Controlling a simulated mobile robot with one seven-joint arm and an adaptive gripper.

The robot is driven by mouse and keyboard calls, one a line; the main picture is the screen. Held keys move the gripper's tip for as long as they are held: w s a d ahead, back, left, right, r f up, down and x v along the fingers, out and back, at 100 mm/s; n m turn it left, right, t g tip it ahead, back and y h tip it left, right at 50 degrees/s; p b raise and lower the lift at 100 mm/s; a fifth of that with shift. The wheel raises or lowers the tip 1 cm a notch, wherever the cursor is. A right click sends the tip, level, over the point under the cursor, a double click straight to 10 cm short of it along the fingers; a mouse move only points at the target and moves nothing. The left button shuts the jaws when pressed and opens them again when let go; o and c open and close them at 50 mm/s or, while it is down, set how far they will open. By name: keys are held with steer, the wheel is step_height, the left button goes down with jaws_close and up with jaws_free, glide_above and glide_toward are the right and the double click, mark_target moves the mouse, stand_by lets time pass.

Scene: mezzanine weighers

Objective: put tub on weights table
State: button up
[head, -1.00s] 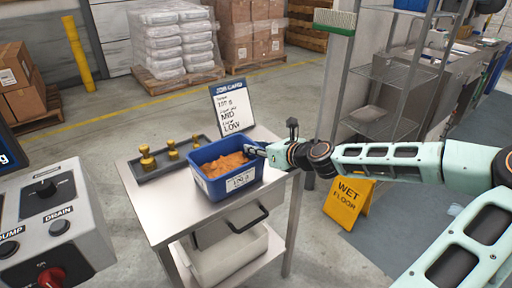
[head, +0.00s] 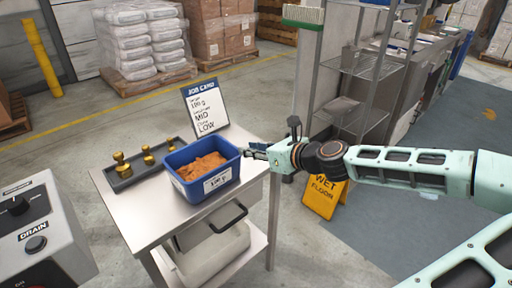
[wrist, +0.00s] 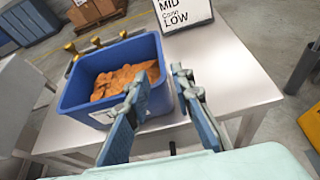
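The blue tub (head: 222,184), filled with orange-brown pieces, stands upright on the steel-topped weights table (head: 147,220). In the wrist view the tub (wrist: 78,118) is ahead and left of my fingers. My gripper (head: 254,152) is just right of the tub, its fingers spread with nothing between them. In the wrist view my gripper (wrist: 163,92) has its left finger overlapping the tub's right side; I cannot tell whether it touches. A dark tray (head: 128,180) with brass weights (head: 122,167) lies left of the tub.
A job card (head: 205,108) stands behind the tub. A grey control panel (head: 38,235) is at the lower left. A yellow wet-floor sign (head: 323,197) and wire shelving (head: 362,70) stand to the right. Bare tabletop shows in front of the tray and right of the card.

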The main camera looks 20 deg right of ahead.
steer(key=shift+v, duration=1)
